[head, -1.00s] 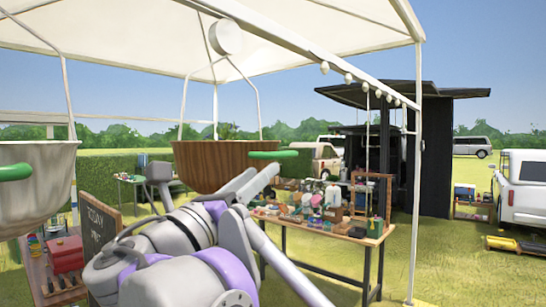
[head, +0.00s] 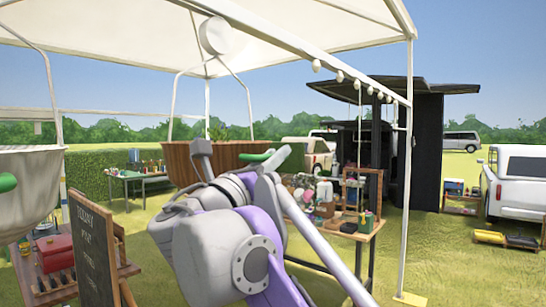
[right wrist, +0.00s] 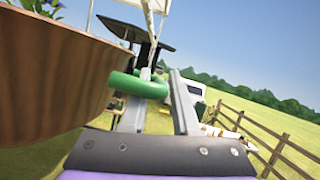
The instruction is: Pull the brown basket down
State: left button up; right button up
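My left gripper is not in view.
A white basket (head: 30,185) with a green handle hangs at the left edge. A chalkboard sign (head: 92,250) and a wooden stand with a red box (head: 55,251) are below. A loaded table (head: 345,232) and a canopy post (head: 405,200) are to the right.

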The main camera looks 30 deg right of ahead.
grip_shut()
dwell(1.1)
